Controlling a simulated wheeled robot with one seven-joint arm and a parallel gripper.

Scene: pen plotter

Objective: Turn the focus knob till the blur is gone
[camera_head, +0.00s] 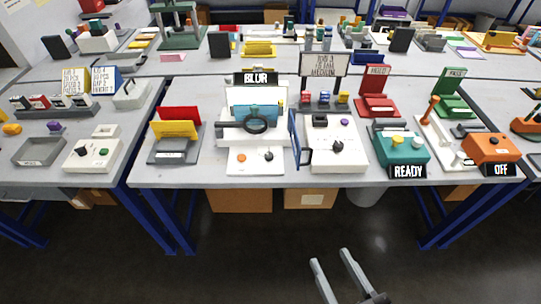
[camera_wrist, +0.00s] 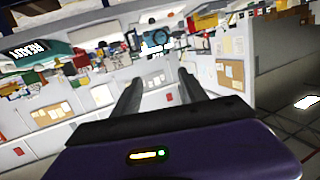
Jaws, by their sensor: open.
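The device with the BLUR sign (camera_head: 256,78) stands on the middle table in the head view. It has a blue picture with a dark ring (camera_head: 255,122) in front of it. Its white base carries an orange knob (camera_head: 240,157) and a dark knob (camera_head: 268,156). I cannot read labels that tell which is the focus knob. My gripper (camera_head: 331,257) is open and empty, in front of the table over the dark floor, well apart from the device. In the wrist view its two fingers (camera_wrist: 160,77) stand apart with nothing between them.
Left of the device are red and yellow plates (camera_head: 177,128) on a grey base. Right is a white box with a black knob (camera_head: 337,146), then a teal box (camera_head: 399,148) with a READY sign and an orange box (camera_head: 490,149) marked OFF. The floor before the table is clear.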

